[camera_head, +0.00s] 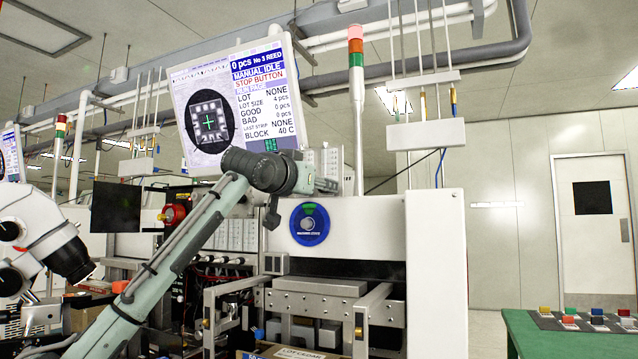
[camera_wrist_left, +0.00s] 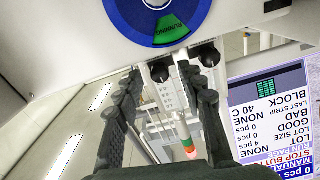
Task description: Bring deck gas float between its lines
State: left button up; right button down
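Clear-fronted flow meters with scales (camera_wrist_left: 170,96) stand beyond my left gripper in the left wrist view, which is upside down. In the head view the meters (camera_head: 324,158) stand on the machine top, partly behind my arm. Two black round knobs sit at the meters' lower ends: one knob (camera_wrist_left: 158,71) appears between my fingertips, the other (camera_wrist_left: 207,54) beyond the right finger. My left gripper (camera_wrist_left: 160,76) is open with nothing held; contact with a knob cannot be told. It is small in the head view (camera_head: 326,186). The float, its lines and meter labels are unreadable. My right gripper is out of view.
A blue round dial (camera_head: 310,224) with a green sector is on the machine's white front. The monitor (camera_head: 240,100) stands behind my left arm. A signal tower (camera_head: 356,80) rises behind the meters. A green table (camera_head: 560,335) with coloured blocks is at right.

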pick_arm(q)
jog(key=shift+w, duration=0.1)
jog(key=shift+c, duration=0.4)
grip_shut()
jog(key=n, duration=0.5)
jog(key=shift+n, duration=0.4)
jog(key=shift+o, duration=0.4)
grip_release()
